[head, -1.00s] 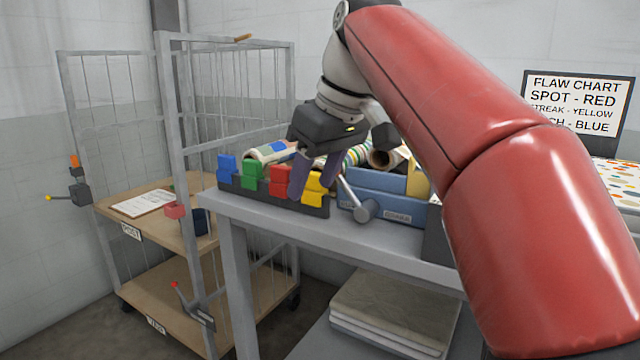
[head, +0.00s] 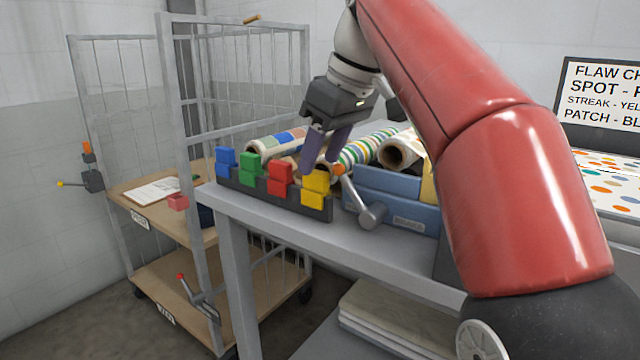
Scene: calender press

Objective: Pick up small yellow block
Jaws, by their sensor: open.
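Two yellow pieces stand one above the other at the right end of a dark rack (head: 268,201) on the grey table. The upper yellow block (head: 316,182) and the lower yellow block (head: 313,200) look alike in size. My gripper (head: 322,164) is open and points down, its dark fingers just above and around the top of the upper yellow block. One fingertip overlaps the block's top edge in the picture; I cannot tell whether it touches. Nothing shows held between the fingers.
Blue blocks (head: 226,162), green blocks (head: 251,167) and red blocks (head: 279,177) fill the rack to the left. A grey-headed hammer-like tool (head: 373,214) and a blue box (head: 400,213) stand right. Rolls (head: 366,150) lie behind. A wire cart (head: 188,120) stands left.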

